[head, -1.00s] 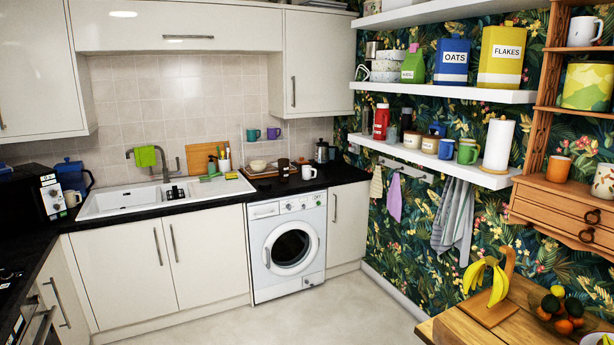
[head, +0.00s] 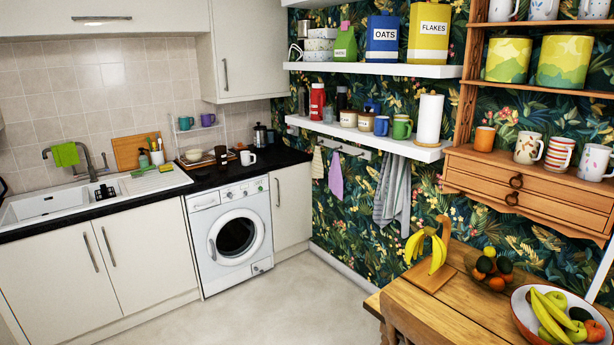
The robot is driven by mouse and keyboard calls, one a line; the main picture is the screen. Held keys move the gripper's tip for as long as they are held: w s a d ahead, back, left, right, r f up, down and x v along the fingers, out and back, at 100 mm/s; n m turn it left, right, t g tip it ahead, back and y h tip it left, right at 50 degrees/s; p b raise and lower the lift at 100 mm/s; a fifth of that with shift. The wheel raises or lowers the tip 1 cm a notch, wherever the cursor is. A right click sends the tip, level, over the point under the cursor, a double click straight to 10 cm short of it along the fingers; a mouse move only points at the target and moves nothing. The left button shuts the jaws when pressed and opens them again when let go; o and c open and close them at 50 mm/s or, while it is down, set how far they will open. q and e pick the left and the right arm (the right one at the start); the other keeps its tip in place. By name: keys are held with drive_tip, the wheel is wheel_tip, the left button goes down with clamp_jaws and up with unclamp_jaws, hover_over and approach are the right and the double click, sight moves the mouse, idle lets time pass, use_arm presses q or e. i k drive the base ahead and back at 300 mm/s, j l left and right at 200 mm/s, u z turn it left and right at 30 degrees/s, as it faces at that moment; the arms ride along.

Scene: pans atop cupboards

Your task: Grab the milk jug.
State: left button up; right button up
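I cannot make out a thing that is clearly a milk jug. A white mug-like vessel with a handle (head: 248,158) stands on the black counter above the washing machine, beside a dark cylinder (head: 221,156). Several patterned mugs, among them a striped one (head: 559,153), stand on top of the wooden drawer unit (head: 530,185) at the right. Neither of my grippers shows in the head view.
A wooden table (head: 424,312) at the lower right bears a banana stand (head: 433,262) and a fruit bowl (head: 550,310). The floor (head: 285,310) before the washing machine (head: 230,236) is clear. White shelves (head: 385,70) line the patterned wall.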

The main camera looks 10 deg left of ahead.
sight(246, 160)
drive_tip(key=i+j+u, duration=0.4)
drive_tip(key=i, duration=0.65)
drive_tip(key=i+j+u, duration=0.1)
drive_tip(key=i+u, duration=0.3)
drive_tip(key=i, duration=0.65)
drive_tip(key=i+z, duration=0.2)
drive_tip(key=i, duration=0.35)
drive_tip(key=i+j+z, duration=0.2)
drive_tip(key=i, duration=0.35)
drive_tip(key=i+j+z, duration=0.2)
drive_tip(key=i, duration=0.4)
drive_tip(key=i+j+z, duration=0.2)
drive_tip(key=i, duration=0.3)
drive_tip(key=i+j+z, duration=0.15)
drive_tip(key=i+j, duration=0.2)
drive_tip(key=i, duration=0.2)
